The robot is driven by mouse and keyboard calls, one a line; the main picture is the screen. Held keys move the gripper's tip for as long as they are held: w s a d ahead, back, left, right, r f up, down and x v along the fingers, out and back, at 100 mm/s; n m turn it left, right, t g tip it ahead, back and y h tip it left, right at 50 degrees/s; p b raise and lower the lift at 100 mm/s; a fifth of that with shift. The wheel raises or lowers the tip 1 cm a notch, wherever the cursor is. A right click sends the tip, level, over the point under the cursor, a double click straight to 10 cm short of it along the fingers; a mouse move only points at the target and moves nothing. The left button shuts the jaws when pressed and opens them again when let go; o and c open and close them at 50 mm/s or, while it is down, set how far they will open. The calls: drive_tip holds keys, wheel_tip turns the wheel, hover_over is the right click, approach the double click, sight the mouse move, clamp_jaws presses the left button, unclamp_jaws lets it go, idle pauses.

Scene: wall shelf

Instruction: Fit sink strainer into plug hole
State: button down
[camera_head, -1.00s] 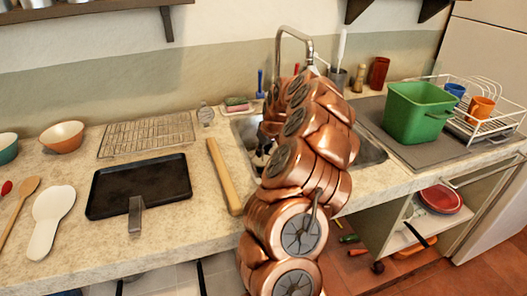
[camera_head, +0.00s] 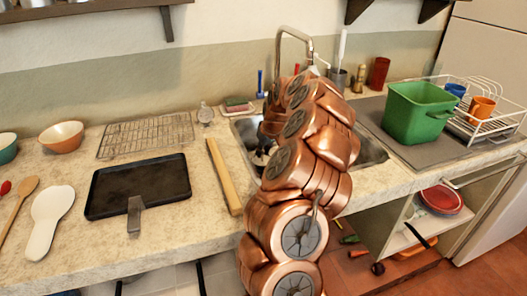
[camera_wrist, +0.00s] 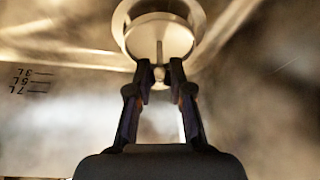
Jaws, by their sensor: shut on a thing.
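My gripper (camera_wrist: 160,70) is shut on the small knob of the sink strainer (camera_wrist: 158,38) in the wrist view. The strainer is a pale metal disc with a stem running back between my fingertips. A round metal ring (camera_wrist: 121,36), apparently the plug hole's rim, surrounds the disc, with a dark gap at its top. I cannot tell whether the strainer is seated in the hole or just above it. In the head view my gripper (camera_head: 261,157) is down inside the sink basin (camera_head: 372,152); my arm hides most of it, the strainer and the hole.
A tall faucet (camera_head: 296,35) stands behind the basin. A green tub (camera_head: 418,112) and a white dish rack (camera_head: 495,125) are at the right.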

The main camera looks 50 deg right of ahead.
drive_tip(key=shift+f+b, duration=0.55)
drive_tip(key=shift+f, duration=0.6)
drive_tip(key=c, duration=1)
unclamp_jaws()
drive_tip(key=shift+o, duration=0.2)
drive_tip(key=shift+r, duration=0.15)
drive_tip(key=v, duration=1.1)
drive_tip(key=shift+s+r, duration=0.2)
drive_tip(key=shift+r, duration=0.15)
